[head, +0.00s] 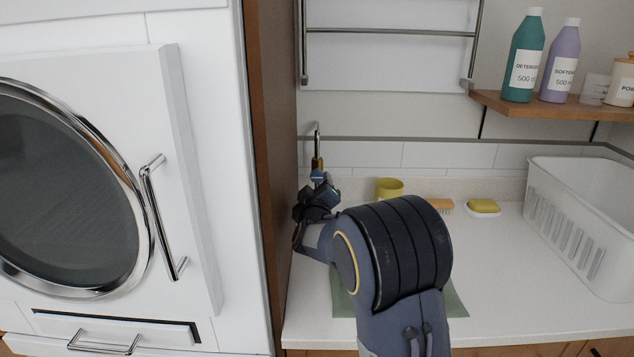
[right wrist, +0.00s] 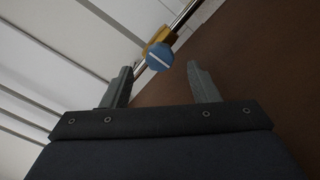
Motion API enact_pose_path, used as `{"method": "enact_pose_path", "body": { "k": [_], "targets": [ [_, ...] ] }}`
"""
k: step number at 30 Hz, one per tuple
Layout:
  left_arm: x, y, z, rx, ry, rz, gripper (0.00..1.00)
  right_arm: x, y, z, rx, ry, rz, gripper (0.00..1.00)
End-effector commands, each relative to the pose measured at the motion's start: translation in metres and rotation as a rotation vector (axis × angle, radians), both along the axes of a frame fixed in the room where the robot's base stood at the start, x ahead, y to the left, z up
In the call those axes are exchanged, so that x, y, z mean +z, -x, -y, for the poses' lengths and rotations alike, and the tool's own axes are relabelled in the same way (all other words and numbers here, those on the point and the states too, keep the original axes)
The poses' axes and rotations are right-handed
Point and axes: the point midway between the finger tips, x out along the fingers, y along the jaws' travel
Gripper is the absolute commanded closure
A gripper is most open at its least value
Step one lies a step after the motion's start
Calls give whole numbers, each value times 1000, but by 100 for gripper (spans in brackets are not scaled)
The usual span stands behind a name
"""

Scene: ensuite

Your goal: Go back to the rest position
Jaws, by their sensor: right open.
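My right gripper (head: 318,185) is at the back left of the white counter, close to the wooden side panel. In the right wrist view my right gripper (right wrist: 163,88) is open, its two fingers apart with nothing between them. A brass valve with a blue round knob (right wrist: 159,57) on a metal pipe shows just beyond the fingertips. In the head view the brass valve (head: 317,163) stands just above the gripper. I cannot tell whether the fingers touch it. My left gripper is not in view.
The white counter (head: 500,260) holds a green mat (head: 455,303), yellow cup (head: 389,187), brush (head: 440,204), yellow soap (head: 483,206) and white basket (head: 575,225). A wooden shelf (head: 545,106) carries bottles. A white front-loading machine (head: 190,130) stands left. A towel rail (head: 390,32) hangs above.

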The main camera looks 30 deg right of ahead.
Motion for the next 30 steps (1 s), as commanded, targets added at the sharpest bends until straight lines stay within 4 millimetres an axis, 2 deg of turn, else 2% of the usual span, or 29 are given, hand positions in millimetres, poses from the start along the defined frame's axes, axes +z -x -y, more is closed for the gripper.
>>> {"method": "enact_pose_path", "body": {
  "k": [5, 22, 26, 29, 30],
  "targets": [
    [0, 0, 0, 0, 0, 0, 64, 0, 11, -6, 1, 0, -1, 46],
    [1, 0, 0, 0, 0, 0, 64, -2, 13, -6, 7, -27, -6, 46],
    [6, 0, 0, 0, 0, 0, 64, -13, 28, -6, 57, -197, -38, 46],
    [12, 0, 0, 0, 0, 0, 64, -26, 57, -18, 141, -461, -89, 46],
    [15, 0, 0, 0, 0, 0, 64, -28, 74, -30, 186, -585, -114, 46]
  ]
}}
